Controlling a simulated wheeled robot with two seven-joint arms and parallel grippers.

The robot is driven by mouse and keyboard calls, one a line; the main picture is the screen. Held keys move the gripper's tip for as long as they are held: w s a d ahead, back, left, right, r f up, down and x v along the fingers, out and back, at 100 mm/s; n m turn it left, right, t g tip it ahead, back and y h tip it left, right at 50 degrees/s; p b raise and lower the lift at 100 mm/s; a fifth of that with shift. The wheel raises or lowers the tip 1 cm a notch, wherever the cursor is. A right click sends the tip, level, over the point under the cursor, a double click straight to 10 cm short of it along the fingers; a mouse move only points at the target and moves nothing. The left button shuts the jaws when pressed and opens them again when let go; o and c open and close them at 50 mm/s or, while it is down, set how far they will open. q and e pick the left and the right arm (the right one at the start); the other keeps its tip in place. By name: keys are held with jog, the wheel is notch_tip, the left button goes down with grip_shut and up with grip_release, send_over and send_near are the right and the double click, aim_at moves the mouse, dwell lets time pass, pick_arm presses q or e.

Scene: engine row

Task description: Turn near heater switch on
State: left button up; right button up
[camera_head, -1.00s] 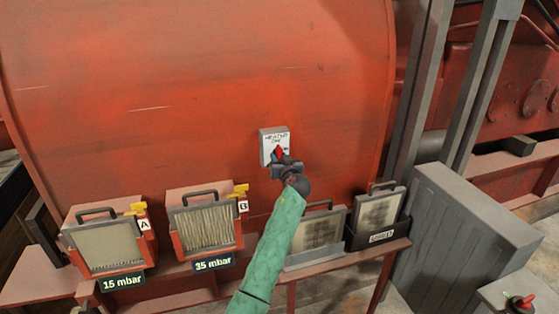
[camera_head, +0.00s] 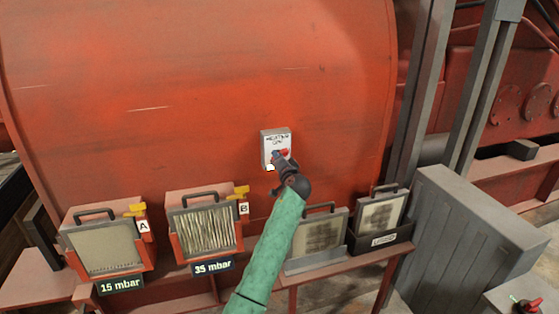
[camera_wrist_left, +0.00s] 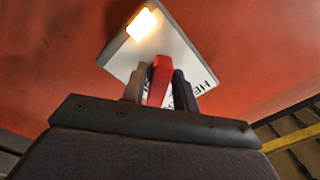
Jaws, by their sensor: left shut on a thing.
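The heater switch is a small white plate (camera_head: 269,143) with "HEATER" lettering, fixed on the big red engine casing (camera_head: 200,100). Its red knob (camera_head: 286,152) points to the right in the head view. The plate (camera_wrist_left: 188,50) and the red knob (camera_wrist_left: 160,82) also show in the left wrist view. A lamp (camera_wrist_left: 142,24) on the plate glows bright there, and a bright spot shows at the plate's lower edge in the head view. My left gripper (camera_head: 279,157) is shut on the red knob, one finger on each side. Its fingers hide part of the lettering. My right gripper is not in view.
Below stand two filter units, labelled 15 mbar (camera_head: 105,240) and 35 mbar (camera_head: 203,230), on a red ledge. Two grey panels (camera_head: 320,236) with handles stand right of my arm. A grey cabinet (camera_head: 470,240) and grey posts (camera_head: 420,80) are at the right.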

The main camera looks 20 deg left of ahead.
pick_arm(q)
jog(key=shift+r+m, duration=0.15)
jog(key=shift+m, duration=0.85)
jog(key=shift+m+p, duration=0.4)
jog(key=shift+m, duration=0.1)
jog(key=m+p, duration=0.1)
jog(key=m, duration=0.1)
jog(key=shift+r+m, duration=0.1)
jog(key=shift+m, duration=0.2)
jog(key=shift+m+p, duration=0.35)
jog(key=shift+m, duration=0.45)
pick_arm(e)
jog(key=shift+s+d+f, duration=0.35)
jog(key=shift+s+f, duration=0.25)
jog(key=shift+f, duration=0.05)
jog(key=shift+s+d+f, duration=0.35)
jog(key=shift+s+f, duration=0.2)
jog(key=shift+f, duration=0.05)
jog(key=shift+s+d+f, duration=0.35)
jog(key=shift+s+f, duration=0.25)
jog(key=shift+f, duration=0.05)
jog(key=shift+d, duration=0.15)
pick_arm(q)
jog(key=o, duration=0.7)
jog(key=shift+o, duration=0.2)
jog(key=shift+s, duration=0.1)
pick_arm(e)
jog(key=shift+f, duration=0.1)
